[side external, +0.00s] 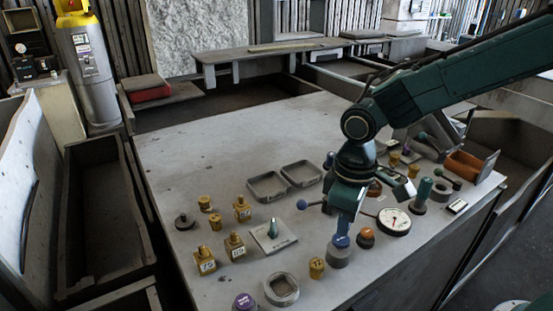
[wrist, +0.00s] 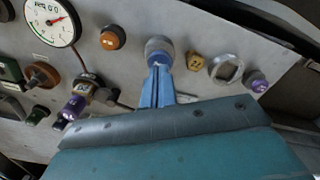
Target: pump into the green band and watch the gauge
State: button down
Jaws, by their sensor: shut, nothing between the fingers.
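The round gauge (side external: 394,221) has a white face and dark rim and lies on the grey table. It also shows in the wrist view (wrist: 53,20), where its red needle points right and slightly up; I cannot make out the green band clearly. A blue-topped round button on a grey base (side external: 339,256) stands left of the gauge and shows in the wrist view (wrist: 160,46). My gripper (side external: 341,238) has its blue fingers shut and empty, pointing down at this button. In the wrist view the fingertips (wrist: 157,68) overlap its edge; I cannot tell whether they touch.
An orange-topped button (side external: 366,237) stands between the blue one and the gauge. A yellow block (side external: 316,267), a grey ring (side external: 282,289) and a purple knob (side external: 244,302) stand nearby. Two shallow trays (side external: 268,186) lie farther back. The table's back left is clear.

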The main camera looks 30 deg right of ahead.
jog(key=shift+f, duration=1.5)
jog(key=shift+r, duration=1)
dwell(0.3)
jog(key=shift+r, duration=2.85)
jog(key=shift+r, duration=0.1)
